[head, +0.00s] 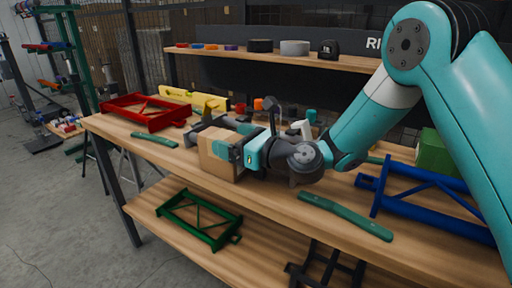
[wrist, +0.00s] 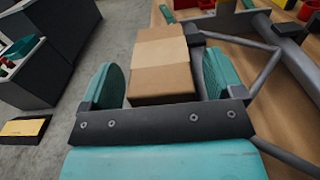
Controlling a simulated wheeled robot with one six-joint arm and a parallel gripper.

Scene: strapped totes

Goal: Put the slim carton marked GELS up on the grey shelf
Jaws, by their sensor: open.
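A plain brown cardboard box (head: 217,163) with a paler tape band sits at the front edge of the wooden workbench. No GELS mark is readable on it, so I cannot tell whether it is the named carton. My gripper (head: 236,143) is at the box, with its teal fingers open. In the wrist view the box (wrist: 160,75) lies between the two fingers of my gripper (wrist: 163,78), with a narrow gap showing at the right finger. I cannot make out a grey shelf for certain.
A red frame (head: 143,112) lies left on the bench (head: 265,190), and a blue frame (head: 425,195) right. Green bars (head: 345,215) lie near the front edge. A raised wooden shelf (head: 215,54) behind holds tape rolls. A green frame (head: 200,220) lies on the lower shelf.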

